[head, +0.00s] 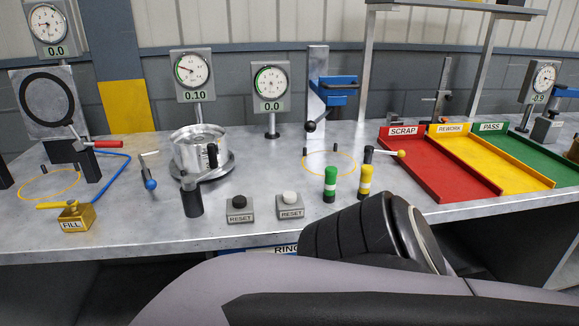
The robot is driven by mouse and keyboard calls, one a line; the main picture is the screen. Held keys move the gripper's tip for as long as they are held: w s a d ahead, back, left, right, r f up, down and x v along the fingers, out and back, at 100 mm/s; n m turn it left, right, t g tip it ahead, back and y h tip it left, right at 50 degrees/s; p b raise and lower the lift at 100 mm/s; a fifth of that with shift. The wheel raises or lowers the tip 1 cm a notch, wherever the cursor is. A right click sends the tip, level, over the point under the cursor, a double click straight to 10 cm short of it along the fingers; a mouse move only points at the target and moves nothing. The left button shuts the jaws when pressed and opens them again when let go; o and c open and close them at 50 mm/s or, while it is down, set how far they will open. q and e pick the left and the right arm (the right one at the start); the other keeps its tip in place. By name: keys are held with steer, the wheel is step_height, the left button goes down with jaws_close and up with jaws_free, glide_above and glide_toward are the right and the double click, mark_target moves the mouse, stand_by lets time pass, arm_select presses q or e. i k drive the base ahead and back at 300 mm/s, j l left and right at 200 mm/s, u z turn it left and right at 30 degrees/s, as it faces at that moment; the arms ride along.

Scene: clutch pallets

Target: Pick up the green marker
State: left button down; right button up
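The green marker (330,184) stands upright on the metal bench, near its front edge. It is green with a pale band around its middle. A yellow marker (365,183) with a pale band stands upright just to its right. A large dark and grey part of my own arm crosses the bottom of the head view, in front of the bench and close below the two markers. Neither of my grippers shows in this view.
Two reset buttons (290,204) (240,208) sit left of the markers. Red (440,175), yellow (497,160) and green (540,157) trays lie to the right. A round metal fixture (199,148), gauges (191,72) and a blue-jawed stand (338,84) stand behind.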

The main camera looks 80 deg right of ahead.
mark_target(331, 172)
steer(key=k+l, duration=0.3)
steer(key=k+l+u, duration=0.1)
steer(key=k+l, duration=0.15)
steer(key=k, duration=0.25)
steer(key=k+l, duration=0.25)
steer(key=k, duration=0.2)
steer(key=u, duration=0.05)
